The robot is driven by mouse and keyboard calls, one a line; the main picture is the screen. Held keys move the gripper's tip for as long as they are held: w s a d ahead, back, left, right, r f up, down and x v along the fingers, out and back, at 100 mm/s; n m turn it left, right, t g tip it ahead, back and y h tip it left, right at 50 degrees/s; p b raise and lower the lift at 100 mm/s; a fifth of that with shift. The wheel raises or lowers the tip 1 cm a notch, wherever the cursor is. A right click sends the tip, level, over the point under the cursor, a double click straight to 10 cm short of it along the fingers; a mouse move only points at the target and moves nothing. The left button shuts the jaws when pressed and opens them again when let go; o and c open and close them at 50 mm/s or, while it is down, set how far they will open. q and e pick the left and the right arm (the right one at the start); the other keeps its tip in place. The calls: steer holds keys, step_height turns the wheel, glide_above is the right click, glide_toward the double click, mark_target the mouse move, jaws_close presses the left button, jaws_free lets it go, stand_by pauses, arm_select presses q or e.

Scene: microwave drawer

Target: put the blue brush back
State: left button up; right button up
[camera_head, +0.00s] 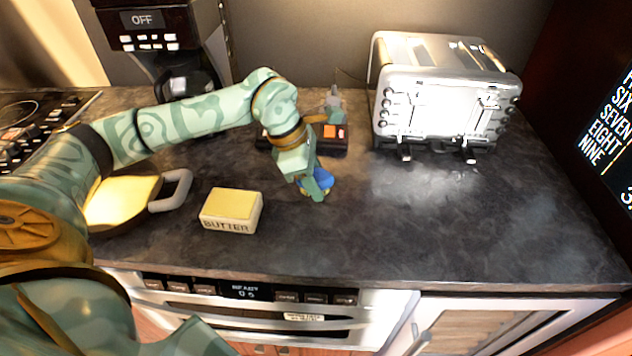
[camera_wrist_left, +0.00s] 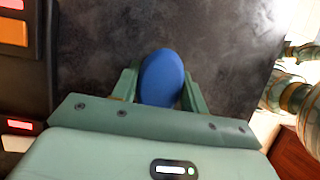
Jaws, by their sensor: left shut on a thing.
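The blue brush (camera_head: 326,183) is at my left gripper (camera_head: 318,190), above or on the middle of the dark counter. In the left wrist view its rounded blue end (camera_wrist_left: 161,78) sits between the two green fingers of my left gripper (camera_wrist_left: 160,88), which is shut on it. The rest of the brush is hidden by the gripper. A dark holder with coloured pieces (camera_head: 333,146) stands just behind the gripper. Its dark edge also shows at the left of the left wrist view (camera_wrist_left: 40,80). My right gripper is not in view.
A butter block (camera_head: 230,211) stands left of the gripper, with a yellow-filled pan (camera_head: 122,200) further left. A silver toaster (camera_head: 440,90) stands at the back right, and a coffee maker (camera_head: 165,40) at the back left. The counter's right front (camera_head: 460,230) is clear.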

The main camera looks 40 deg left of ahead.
arm_select(q)
steer(key=shift+f, duration=0.45)
steer(key=shift+r, duration=0.15)
steer(key=o, duration=0.5)
steer(key=shift+f, duration=0.2)
steer(key=shift+c, duration=0.2)
steer(key=o, duration=0.4)
